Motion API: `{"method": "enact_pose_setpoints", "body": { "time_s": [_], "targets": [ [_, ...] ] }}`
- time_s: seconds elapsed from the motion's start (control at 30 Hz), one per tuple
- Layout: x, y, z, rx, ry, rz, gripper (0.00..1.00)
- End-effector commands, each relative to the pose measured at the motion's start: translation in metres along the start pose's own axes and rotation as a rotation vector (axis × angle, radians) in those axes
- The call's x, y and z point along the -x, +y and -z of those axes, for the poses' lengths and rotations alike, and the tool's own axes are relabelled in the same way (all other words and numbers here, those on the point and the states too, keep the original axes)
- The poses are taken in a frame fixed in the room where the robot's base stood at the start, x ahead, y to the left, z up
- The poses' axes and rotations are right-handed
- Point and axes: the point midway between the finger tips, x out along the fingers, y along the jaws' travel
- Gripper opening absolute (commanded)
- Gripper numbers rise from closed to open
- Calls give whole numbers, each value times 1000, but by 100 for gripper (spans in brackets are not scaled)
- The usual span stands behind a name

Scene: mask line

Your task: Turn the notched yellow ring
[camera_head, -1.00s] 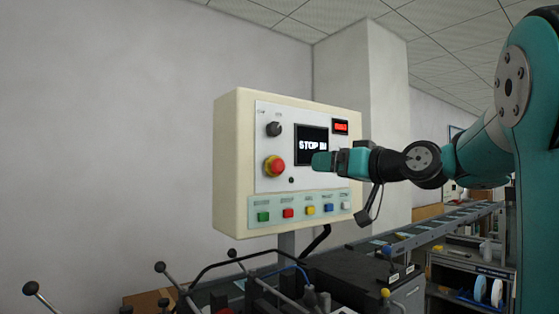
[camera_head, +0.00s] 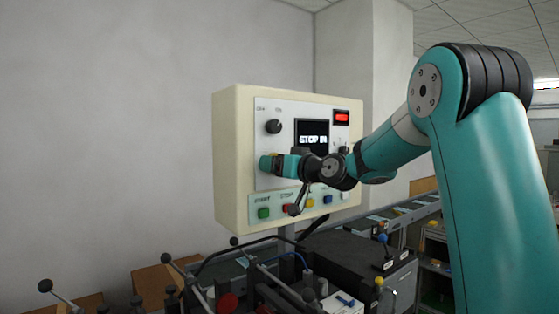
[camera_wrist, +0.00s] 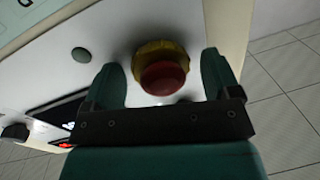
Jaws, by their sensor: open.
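The notched yellow ring (camera_wrist: 154,50) sits on the control panel around the base of a red mushroom button (camera_wrist: 163,77), seen in the wrist view. My gripper (camera_wrist: 164,72) is open, with one green finger on each side of the ring and button. I cannot tell whether the fingers touch the ring. In the head view my gripper (camera_head: 268,163) is in front of the panel's left part and hides the ring and the button.
The cream control box (camera_head: 230,160) carries a black knob (camera_head: 273,127), a screen reading "STOP IN" (camera_head: 312,138) and a row of coloured buttons including green (camera_head: 264,213). Below are black machinery and ball-ended levers (camera_head: 45,286).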

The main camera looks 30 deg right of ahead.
Motion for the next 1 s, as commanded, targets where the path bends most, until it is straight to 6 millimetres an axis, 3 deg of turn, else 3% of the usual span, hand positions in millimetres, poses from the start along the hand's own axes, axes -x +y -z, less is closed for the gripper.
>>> {"method": "enact_pose_setpoints", "body": {
  "time_s": [0.2,0.4,0.43,0.73,1.0],
  "targets": [
    [0,0,-1,0,0,0,82],
    [0,0,0,0,0,0,36],
    [0,0,0,-1,0,0,33],
    [0,0,-2,-31,4,0,34],
    [0,0,-4,-182,23,3,34]
  ]
}}
